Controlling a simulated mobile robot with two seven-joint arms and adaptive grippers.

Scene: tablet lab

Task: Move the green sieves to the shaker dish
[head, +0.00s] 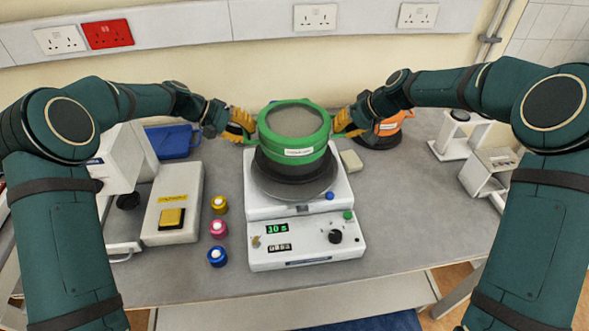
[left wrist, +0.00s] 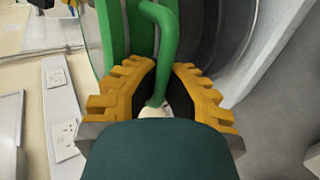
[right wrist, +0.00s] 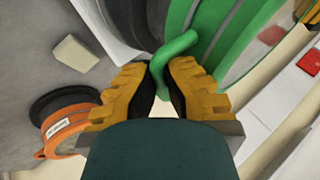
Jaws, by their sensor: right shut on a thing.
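The green sieves (head: 293,128), a round stack with a grey mesh top and a white label, are over the dark dish (head: 290,168) of the white shaker (head: 305,240). They look level; whether they touch the dish I cannot tell. My left gripper (head: 246,128) is at their left side. In the left wrist view its fingers (left wrist: 162,72) stand apart around a green handle (left wrist: 163,30). My right gripper (head: 340,124) is at their right side. In the right wrist view its fingers (right wrist: 158,72) are shut on the other green handle (right wrist: 175,46).
An orange-ringed dark container (head: 385,130) stands behind right, near a small beige block (head: 351,161). Yellow, pink and blue capped jars (head: 218,229) stand left of the shaker, beside a beige box (head: 173,205). White stands (head: 487,170) are at right.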

